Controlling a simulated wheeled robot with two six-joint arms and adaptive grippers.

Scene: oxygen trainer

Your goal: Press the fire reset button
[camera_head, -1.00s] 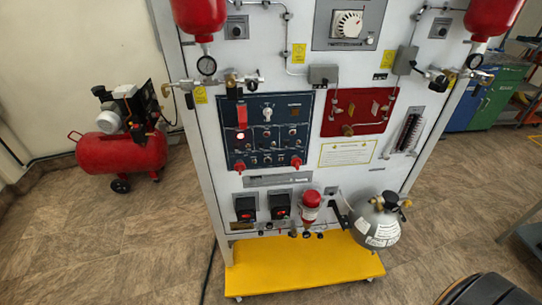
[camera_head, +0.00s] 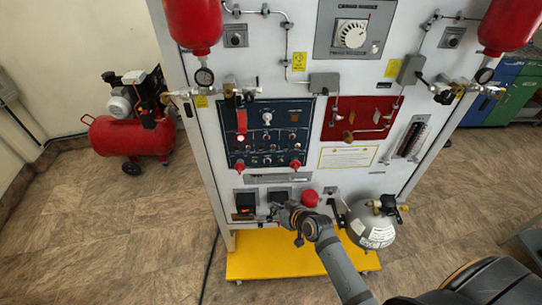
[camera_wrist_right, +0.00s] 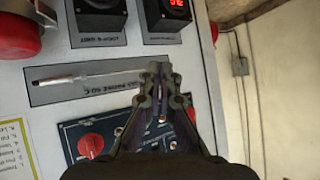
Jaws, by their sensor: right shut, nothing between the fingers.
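The dark blue control panel (camera_head: 268,133) with several small buttons, switches and red knobs is on the front of the white trainer board. I cannot tell which control is the fire reset button, as the labels are too small to read. The blue panel also shows at the bottom of the right wrist view (camera_wrist_right: 73,132), partly hidden behind my gripper. My right gripper (camera_wrist_right: 160,72) is shut and empty, over the metal strip and the panel's edge. In the head view my right gripper (camera_head: 273,212) is low, below the blue panel, by the black display modules. My left gripper is not in view.
A black module (camera_head: 244,203) with a lit red display sits beside a second one. A red cap (camera_head: 310,198) and a grey tank (camera_head: 372,228) are to their right. Red cylinders (camera_head: 193,22) hang above. A yellow base (camera_head: 250,262) and a red compressor (camera_head: 128,135) stand on the floor.

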